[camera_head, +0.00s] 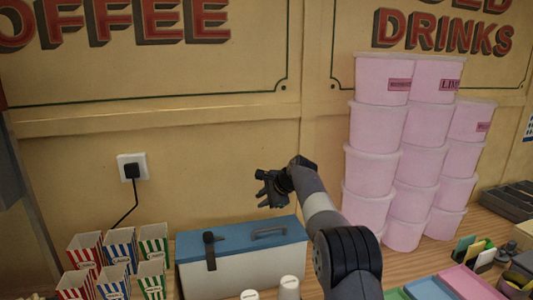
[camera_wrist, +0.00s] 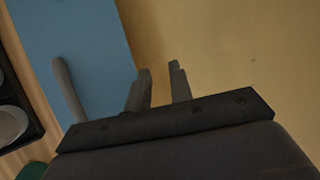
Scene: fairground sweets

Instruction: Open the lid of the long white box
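The long white box (camera_head: 245,272) stands on the wooden counter against the wall. Its blue lid (camera_head: 235,237) lies flat on top and looks shut. My gripper (camera_head: 268,190) is in the air above the back of the lid, near the wall, touching nothing. In the wrist view my gripper (camera_wrist: 160,85) has its two fingers apart with nothing between them. The lid (camera_wrist: 85,35) and handle (camera_wrist: 68,90) show left of the fingers.
Striped paper cups (camera_head: 120,245) stand left of the box. Stacked pink tubs (camera_head: 372,170) rise to the right. White cup-like items (camera_head: 289,288) stand in front of the box. A plug with a cable (camera_head: 132,170) is on the wall.

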